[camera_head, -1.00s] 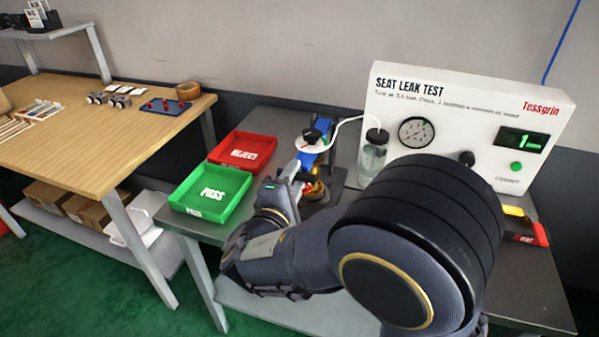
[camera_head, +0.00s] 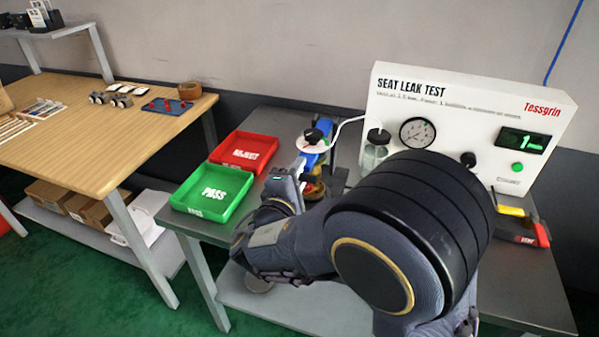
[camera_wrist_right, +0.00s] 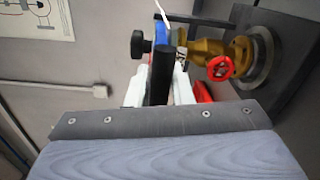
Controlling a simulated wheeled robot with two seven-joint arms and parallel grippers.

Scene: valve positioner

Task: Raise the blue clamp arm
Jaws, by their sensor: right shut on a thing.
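The blue clamp arm (camera_head: 324,126) is on the test fixture in the middle of the grey bench, with a black knob (camera_head: 313,136) and a white disc (camera_head: 314,147) by it. In the right wrist view the blue part (camera_wrist_right: 160,36) shows beyond a black bar. My right gripper (camera_head: 303,168) is at the near end of the clamp. In the right wrist view its white fingers (camera_wrist_right: 158,88) are on both sides of the black bar (camera_wrist_right: 160,72), shut on it. A brass valve (camera_wrist_right: 205,50) with a red handwheel (camera_wrist_right: 221,68) is beside it. My left gripper is not in view.
A green PASS tray (camera_head: 211,192) and a red REJECT tray (camera_head: 243,151) stand left of the fixture. The seat leak test panel (camera_head: 465,105) and a jar (camera_head: 374,155) stand behind.

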